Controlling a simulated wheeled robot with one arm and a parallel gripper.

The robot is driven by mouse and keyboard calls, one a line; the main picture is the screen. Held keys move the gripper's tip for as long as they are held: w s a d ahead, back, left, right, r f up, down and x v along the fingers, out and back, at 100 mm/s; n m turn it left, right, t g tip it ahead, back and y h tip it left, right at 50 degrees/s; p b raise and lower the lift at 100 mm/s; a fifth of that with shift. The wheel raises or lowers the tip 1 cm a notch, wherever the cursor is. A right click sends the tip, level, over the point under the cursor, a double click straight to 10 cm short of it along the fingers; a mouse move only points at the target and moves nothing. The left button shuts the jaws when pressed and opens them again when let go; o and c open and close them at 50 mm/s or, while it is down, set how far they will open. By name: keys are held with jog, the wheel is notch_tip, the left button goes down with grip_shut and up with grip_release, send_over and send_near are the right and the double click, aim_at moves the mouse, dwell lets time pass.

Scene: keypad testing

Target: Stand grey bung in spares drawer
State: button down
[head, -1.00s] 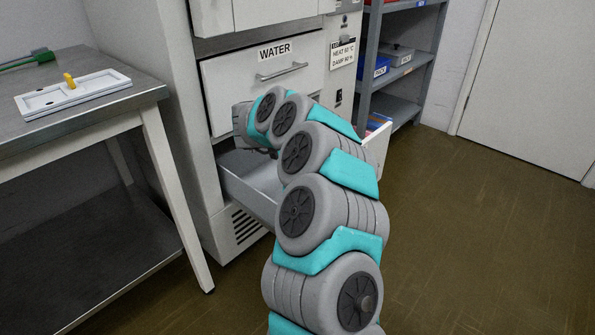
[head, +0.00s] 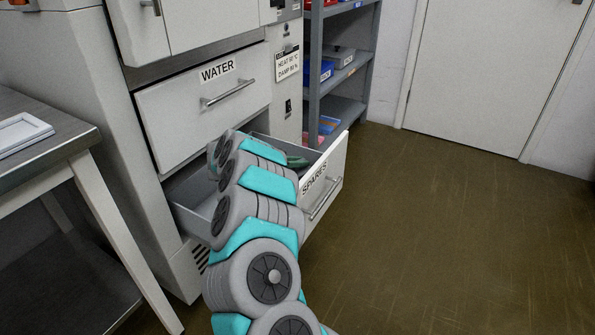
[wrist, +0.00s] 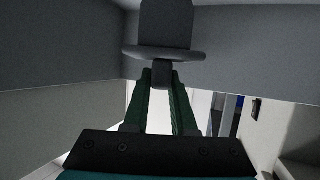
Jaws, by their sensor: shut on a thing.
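The grey bung (wrist: 166,28) shows at the top of the wrist view, with a rounded body, a wide flange and a small stem. My gripper (wrist: 161,80) has its green fingers shut on the stem. The spares drawer (head: 189,196) is pulled open below the water drawer, with its SPARES label on the front. My arm reaches over it in the head view and hides much of its inside. The bung is hidden in the head view. Grey surfaces surround the bung in the wrist view; I cannot tell whether it touches any.
The closed water drawer (head: 204,100) is right above the open drawer. A metal table (head: 60,133) stands at the left, and a grey shelf rack (head: 315,72) behind. A dark green shape (head: 297,161) shows inside the drawer. The floor at right is clear.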

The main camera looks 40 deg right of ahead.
aim_at(294, 169)
jog(key=shift+f, duration=1.5)
jog(key=shift+f, duration=0.15)
jog(key=c, duration=0.7)
grip_release()
jog(key=shift+c, duration=0.2)
jog(key=shift+a+r, duration=0.15)
jog(key=shift+r, duration=0.05)
jog(key=v, duration=0.7)
jog(key=shift+a+r, duration=0.1)
